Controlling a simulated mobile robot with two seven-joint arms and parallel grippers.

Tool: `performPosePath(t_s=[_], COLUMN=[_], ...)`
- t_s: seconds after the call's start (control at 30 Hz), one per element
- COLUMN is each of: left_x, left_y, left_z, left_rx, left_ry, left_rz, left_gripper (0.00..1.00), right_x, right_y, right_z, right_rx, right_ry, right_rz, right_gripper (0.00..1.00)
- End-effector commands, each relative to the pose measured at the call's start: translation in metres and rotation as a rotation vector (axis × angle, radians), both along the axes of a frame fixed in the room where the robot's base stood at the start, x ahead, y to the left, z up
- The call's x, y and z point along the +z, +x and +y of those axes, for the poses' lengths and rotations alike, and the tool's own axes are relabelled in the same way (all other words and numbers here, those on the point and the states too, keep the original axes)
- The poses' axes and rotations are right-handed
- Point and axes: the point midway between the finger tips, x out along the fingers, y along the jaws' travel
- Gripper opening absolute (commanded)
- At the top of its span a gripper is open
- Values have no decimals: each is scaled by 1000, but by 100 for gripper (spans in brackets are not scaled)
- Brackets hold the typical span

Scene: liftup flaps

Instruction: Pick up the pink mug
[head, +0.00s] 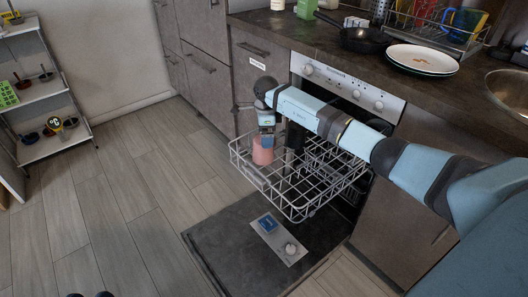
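The pink mug (262,153) is in the white wire dishwasher rack (297,203), near its left back corner. My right arm reaches in from the right, and my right gripper (266,139) points down directly above the mug, at its top. The fingertips are small and partly hidden, so I cannot tell whether they grip the mug or only sit over it. Two small dark shapes at the bottom left edge may be part of my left arm. My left gripper cannot be made out.
The dishwasher door (218,243) lies open below the rack. A dark item stands in the rack beside the mug. The counter above holds a plate (422,59), a frying pan (366,39), a dish rack and a sink (508,91). A shelf (40,90) stands at left; the floor between is clear.

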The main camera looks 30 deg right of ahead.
Motion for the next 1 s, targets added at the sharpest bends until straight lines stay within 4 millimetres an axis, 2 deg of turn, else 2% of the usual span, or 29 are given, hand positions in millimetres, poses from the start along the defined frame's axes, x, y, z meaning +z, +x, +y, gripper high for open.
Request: performPosePath(t_s=[0.03,0.2,0.33,0.5,0.83,1.0], left_x=[-4,-11,-27,-27,-23,-23], left_y=[0,0,0,7,8,8], left_z=[0,-1,-1,3,4,4], left_rx=[-3,-9,-23,-23,-20,-21], left_ry=[4,15,42,84,99,99], left_rz=[7,25,51,-6,-31,-31], left_gripper=[47,47,47,47,47,47], right_x=[-7,-18,-40,-61,-64,-64], right_y=[0,0,2,3,3,3], right_z=[1,1,6,7,6,6], right_rx=[0,-1,0,-2,-1,-1], right_ry=[1,2,4,2,1,1], right_rz=[-1,0,1,0,-2,-2], right_gripper=[100,100,100,100,100,61])
